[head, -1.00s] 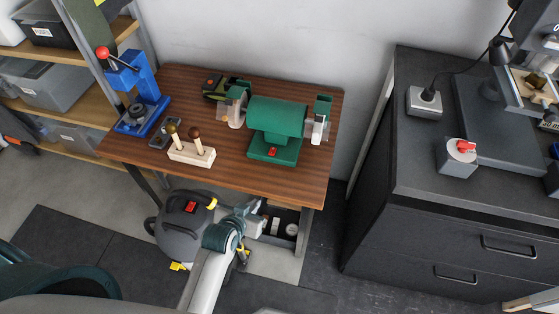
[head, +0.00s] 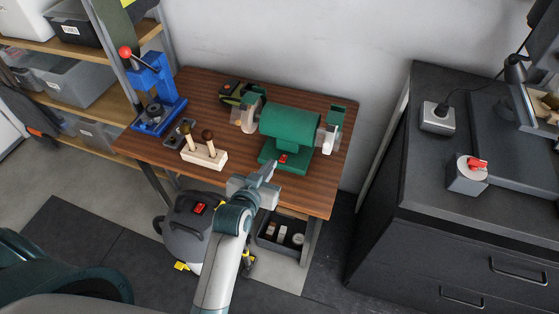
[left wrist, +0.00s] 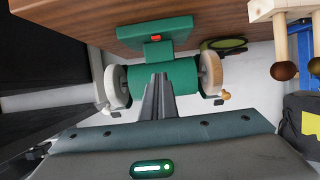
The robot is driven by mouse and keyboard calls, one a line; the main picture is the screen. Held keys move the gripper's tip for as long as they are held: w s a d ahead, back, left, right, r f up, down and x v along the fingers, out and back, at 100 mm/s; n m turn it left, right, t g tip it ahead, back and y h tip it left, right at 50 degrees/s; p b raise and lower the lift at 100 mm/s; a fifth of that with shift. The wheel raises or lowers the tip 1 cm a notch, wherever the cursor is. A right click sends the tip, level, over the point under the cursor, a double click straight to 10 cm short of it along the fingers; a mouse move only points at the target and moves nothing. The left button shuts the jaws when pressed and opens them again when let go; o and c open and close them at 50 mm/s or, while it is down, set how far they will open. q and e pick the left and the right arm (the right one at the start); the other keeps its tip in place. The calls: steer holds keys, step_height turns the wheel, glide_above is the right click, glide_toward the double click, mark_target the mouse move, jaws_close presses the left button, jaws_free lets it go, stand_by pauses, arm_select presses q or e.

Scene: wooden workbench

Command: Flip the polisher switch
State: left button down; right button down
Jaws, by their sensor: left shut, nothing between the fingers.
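The polisher (head: 290,126) is a green machine with a pale wheel at each end, standing on the workbench. Its red switch (head: 283,158) is on the front of the green base. In the left wrist view the polisher (left wrist: 180,77) appears inverted, with the red switch (left wrist: 155,38) near the top. My left gripper (head: 269,169) is shut and empty, just in front of the base at the bench's front edge, a little below and left of the switch in the head view. The wrist view shows its closed fingers (left wrist: 160,80) over the polisher body. My right gripper is not in view.
A wooden block with two handled tools (head: 204,153) stands left of the polisher. A blue press (head: 157,95) is at the bench's left. A grey vacuum (head: 192,225) is below the bench. A dark cabinet (head: 430,235) with a red rotary switch box (head: 467,176) stands at right.

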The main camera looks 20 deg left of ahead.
arm_select(q)
steer(key=p, duration=0.2)
glide_above(283, 158)
steer(key=s, duration=0.3)
step_height(283, 158, down, 4)
steer(key=r, duration=0.1)
step_height(283, 158, down, 3)
steer(key=shift+s+a, duration=0.1)
steer(key=shift+s, duration=0.05)
steer(key=shift+s+f, duration=0.15)
steer(key=shift+f, duration=0.55)
steer(key=shift+s+f, duration=0.1)
steer(key=shift+f, duration=0.25)
steer(key=shift+r+p, duration=0.85)
steer(key=shift+p, duration=0.15)
